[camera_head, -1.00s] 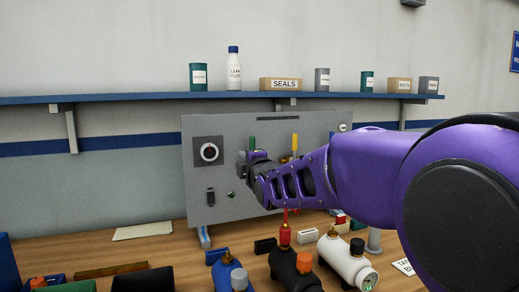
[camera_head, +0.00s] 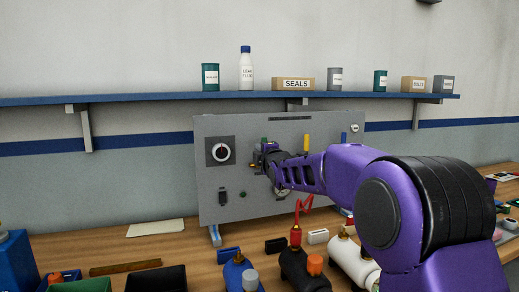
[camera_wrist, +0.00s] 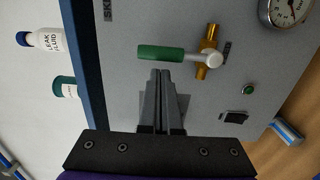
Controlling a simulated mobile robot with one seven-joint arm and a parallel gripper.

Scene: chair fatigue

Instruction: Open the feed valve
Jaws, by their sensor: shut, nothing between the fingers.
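A grey upright panel (camera_head: 232,180) stands on the bench and carries several valves with coloured handles. The green valve handle (camera_wrist: 160,54) joins a pale hub on a brass valve body (camera_wrist: 208,60) in the wrist view. The green handle points up the panel, crosswise to the brass body. My gripper (camera_wrist: 165,76) is shut and empty, its fingertips just beside the green handle; I cannot tell whether they touch it. In the head view my gripper (camera_head: 266,156) hides most of this valve. A yellow handle (camera_head: 306,143) and a blue handle (camera_head: 343,138) stand to the right. I can read no valve name.
A gauge (camera_wrist: 287,10) sits near the valve. A shelf (camera_head: 180,97) runs above.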

